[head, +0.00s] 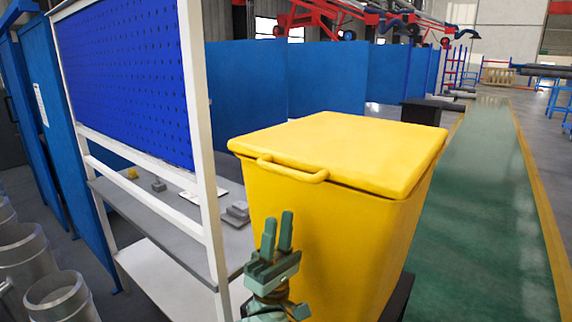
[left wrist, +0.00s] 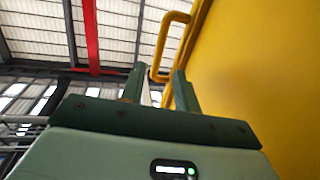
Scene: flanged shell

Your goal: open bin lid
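A large yellow bin (head: 330,235) stands in front of me with its yellow lid (head: 345,150) down. A bar handle (head: 292,171) sits on the lid's front edge. My left gripper (head: 278,232) points upward in front of the bin's front wall, below the handle and apart from it. Its fingers are spread with nothing between them. In the left wrist view the open fingers (left wrist: 157,85) point up toward the handle (left wrist: 165,45), with the bin wall (left wrist: 260,80) on the right. My right gripper is not in view.
A white-framed workbench (head: 190,225) with a blue pegboard (head: 125,75) stands left of the bin, with small grey parts on its shelf. Metal pipe pieces (head: 60,297) stand at lower left. A green floor lane (head: 490,220) is clear on the right.

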